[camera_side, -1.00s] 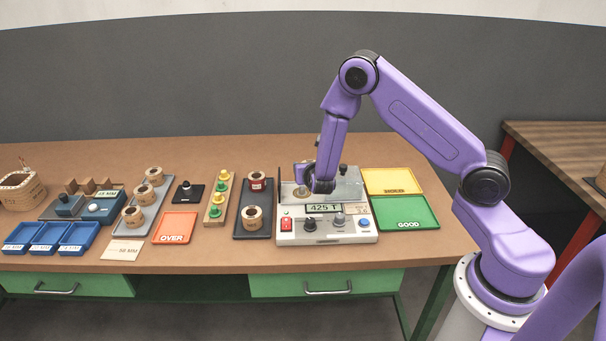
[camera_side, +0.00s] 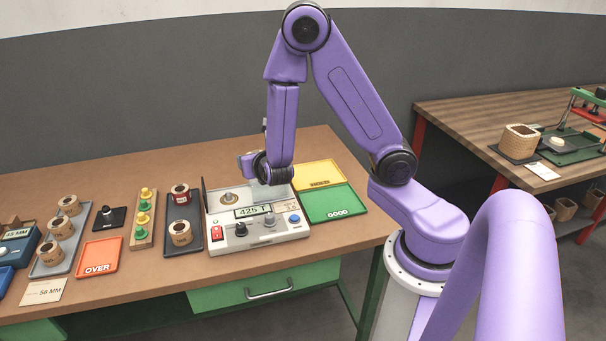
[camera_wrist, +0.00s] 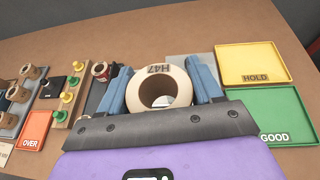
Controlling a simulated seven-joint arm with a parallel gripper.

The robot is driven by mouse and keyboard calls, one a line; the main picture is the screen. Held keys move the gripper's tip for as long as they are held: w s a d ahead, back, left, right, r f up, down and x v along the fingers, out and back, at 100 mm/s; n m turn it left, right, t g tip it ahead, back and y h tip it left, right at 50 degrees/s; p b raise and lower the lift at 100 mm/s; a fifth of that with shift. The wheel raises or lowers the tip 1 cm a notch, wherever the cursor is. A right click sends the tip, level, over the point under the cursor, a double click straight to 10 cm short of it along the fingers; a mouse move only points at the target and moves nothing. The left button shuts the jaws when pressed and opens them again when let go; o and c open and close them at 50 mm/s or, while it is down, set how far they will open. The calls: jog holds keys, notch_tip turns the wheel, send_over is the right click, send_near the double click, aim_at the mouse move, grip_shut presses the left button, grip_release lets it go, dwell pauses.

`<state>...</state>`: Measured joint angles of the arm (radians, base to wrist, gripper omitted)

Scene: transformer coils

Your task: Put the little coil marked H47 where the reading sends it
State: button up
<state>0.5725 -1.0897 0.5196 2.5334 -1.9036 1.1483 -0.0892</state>
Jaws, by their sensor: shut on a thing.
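My gripper (camera_wrist: 160,82) is shut on the little coil (camera_wrist: 161,88), a pale ring marked H47, seen from above in the wrist view with a blue finger on either side. In the side view my gripper (camera_side: 254,168) is raised over the back of the white tester (camera_side: 262,234); the coil cannot be made out there. The tester's display (camera_side: 253,211) reads 425 T. A green GOOD tray (camera_side: 330,204) and a yellow tray (camera_side: 317,174) lie right of the tester; the wrist view shows the yellow one marked HOLD (camera_wrist: 252,62). An orange OVER tray (camera_side: 98,256) lies left.
A 58 MM card (camera_side: 43,291) lies at the front. Both the GOOD and HOLD trays look empty.

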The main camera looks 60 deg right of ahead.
jog(key=r, duration=0.2)
jog(key=m+g+h, duration=0.3)
jog(key=m+g, duration=0.1)
jog(key=m, duration=0.1)
send_over(303, 174)
notch_tip(303, 174, down, 11)
jog(key=shift+f, duration=4.5)
jog(key=shift+f, duration=0.2)
jog(key=o, duration=1.2)
